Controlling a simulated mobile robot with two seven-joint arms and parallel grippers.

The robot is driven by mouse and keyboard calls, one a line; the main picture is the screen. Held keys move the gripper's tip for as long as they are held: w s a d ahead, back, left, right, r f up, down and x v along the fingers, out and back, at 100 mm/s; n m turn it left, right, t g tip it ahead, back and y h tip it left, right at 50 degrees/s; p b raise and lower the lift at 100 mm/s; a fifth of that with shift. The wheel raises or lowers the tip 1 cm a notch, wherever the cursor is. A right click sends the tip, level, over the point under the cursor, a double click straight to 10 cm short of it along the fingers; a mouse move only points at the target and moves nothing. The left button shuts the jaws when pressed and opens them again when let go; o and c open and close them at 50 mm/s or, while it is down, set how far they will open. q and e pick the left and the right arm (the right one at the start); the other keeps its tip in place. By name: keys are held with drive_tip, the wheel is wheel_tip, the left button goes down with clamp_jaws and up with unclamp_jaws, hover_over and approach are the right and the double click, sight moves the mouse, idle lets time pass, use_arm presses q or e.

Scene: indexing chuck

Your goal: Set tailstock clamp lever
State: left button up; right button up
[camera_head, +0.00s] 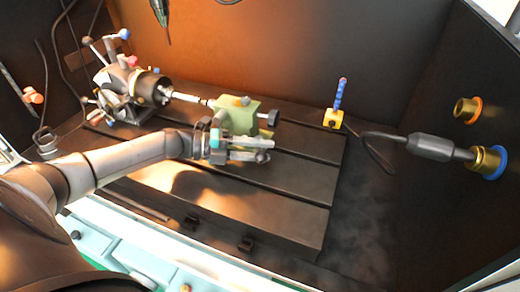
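The green tailstock (238,113) stands on the slotted table, with a dark knob (270,117) on its right side. My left gripper (266,150) is right in front of the tailstock's base, its light fingers pointing right. A small dark ball-like end (262,158) shows at the fingertips; I cannot tell whether it belongs to the clamp lever or is held. The clamp lever itself is not clearly visible, and the gripper covers the lower front of the tailstock. I cannot tell whether the fingers are parted. My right gripper is not in view.
The indexing chuck (128,85) stands at the left of the slotted table (290,195), with a thin shaft (190,98) towards the tailstock. A yellow block with a blue segmented hose (338,100) stands at the back right. A grey cylindrical connector (430,147) juts from the right wall. The table's right part is clear.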

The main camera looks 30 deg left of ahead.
use_arm(q)
drive_tip(key=p+v, duration=0.1)
drive_tip(key=v, duration=1.4)
drive_tip(key=shift+s+a+p, duration=0.1)
drive_tip(key=shift+s+p, duration=0.05)
drive_tip(key=shift+p, duration=0.2)
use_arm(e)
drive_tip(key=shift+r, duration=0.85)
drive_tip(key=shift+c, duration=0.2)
